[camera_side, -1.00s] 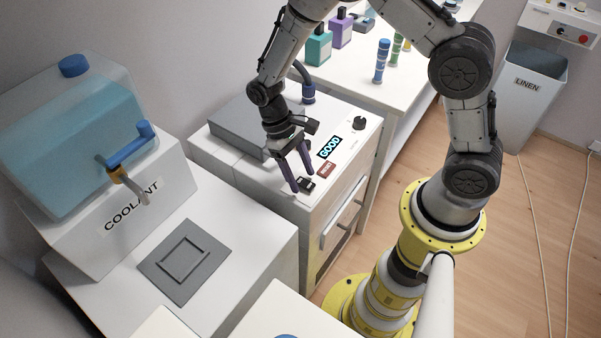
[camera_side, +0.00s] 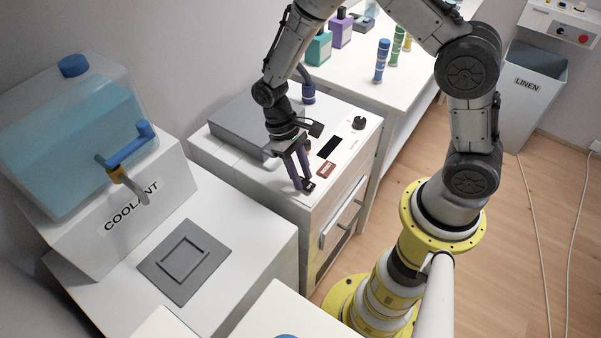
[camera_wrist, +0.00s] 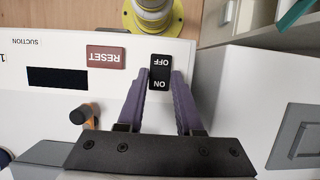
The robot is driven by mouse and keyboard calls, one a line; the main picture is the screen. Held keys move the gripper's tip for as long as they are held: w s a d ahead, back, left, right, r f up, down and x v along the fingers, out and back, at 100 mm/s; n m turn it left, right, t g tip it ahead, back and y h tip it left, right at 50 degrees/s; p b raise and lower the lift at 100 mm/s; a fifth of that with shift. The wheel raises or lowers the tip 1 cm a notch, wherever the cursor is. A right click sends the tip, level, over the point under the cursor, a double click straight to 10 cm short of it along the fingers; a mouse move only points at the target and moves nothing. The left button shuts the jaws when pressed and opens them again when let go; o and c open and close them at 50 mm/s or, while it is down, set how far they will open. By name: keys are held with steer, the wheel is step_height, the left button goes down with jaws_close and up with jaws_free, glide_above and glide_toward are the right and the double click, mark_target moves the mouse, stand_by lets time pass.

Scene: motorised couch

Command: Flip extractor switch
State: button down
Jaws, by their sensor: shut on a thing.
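The extractor switch is a black rocker marked ON and OFF (camera_wrist: 160,73), on the white top of the extractor unit (camera_side: 240,176). In the side view the switch (camera_side: 309,186) sits at the top's front corner. My gripper (camera_side: 302,187) points down at it with its purple fingers drawn together. In the wrist view my gripper (camera_wrist: 159,80) has one finger on each side of the switch, shut on it. Its OFF and ON lettering shows between the fingers. Which way the rocker is tilted I cannot tell. The display (camera_side: 330,147) is dark.
A red RESET button (camera_wrist: 106,57) lies close beside the switch. A black knob (camera_side: 359,123) is farther along the panel. A grey box (camera_side: 235,122) stands behind the gripper. The coolant tank (camera_side: 75,140) is at left, and a yellow-based column is mine.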

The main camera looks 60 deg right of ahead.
steer(key=shift+s+t, duration=0.3)
steer(key=shift+t, duration=0.8)
steer(key=c, duration=0.6)
jaws_free()
steer(key=shift+o, duration=0.2)
steer(key=shift+r, duration=0.1)
step_height(320, 180, up, 14)
steer(key=w, duration=0.1)
steer(key=shift+w, duration=0.4)
steer(key=shift+f, duration=0.2)
